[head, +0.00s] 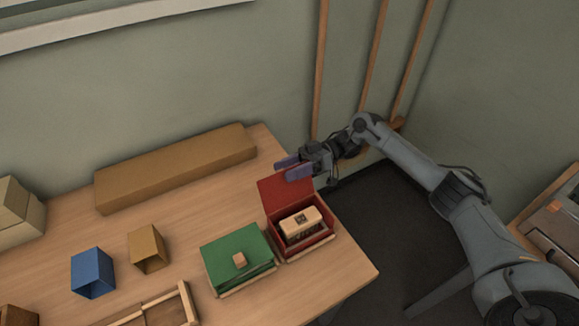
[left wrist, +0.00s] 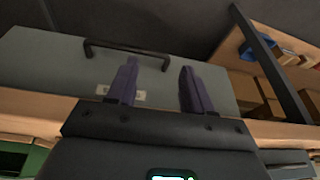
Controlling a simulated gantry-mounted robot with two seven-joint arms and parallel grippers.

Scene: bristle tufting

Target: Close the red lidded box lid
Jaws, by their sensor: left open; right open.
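The red lidded box (head: 318,243) stands near the right end of the table. Its red lid (head: 284,193) is raised, standing up at the back edge of the box. Inside sits a tan wooden block with a dark square on top and what looks like dark bristles below. My right gripper (head: 292,167) is open, with its purple fingers at the top edge of the raised lid; I cannot tell whether they touch it. My left gripper (left wrist: 157,85) shows only in the left wrist view, open and with nothing between its fingers, away from the box.
A green box (head: 236,250) with a shut lid and wooden knob stands just left of the red box. A blue bin (head: 92,272), a tan bin (head: 147,248) and a long cardboard box (head: 175,170) are further left. A grey panel with a black handle (left wrist: 125,50) faces my left gripper.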

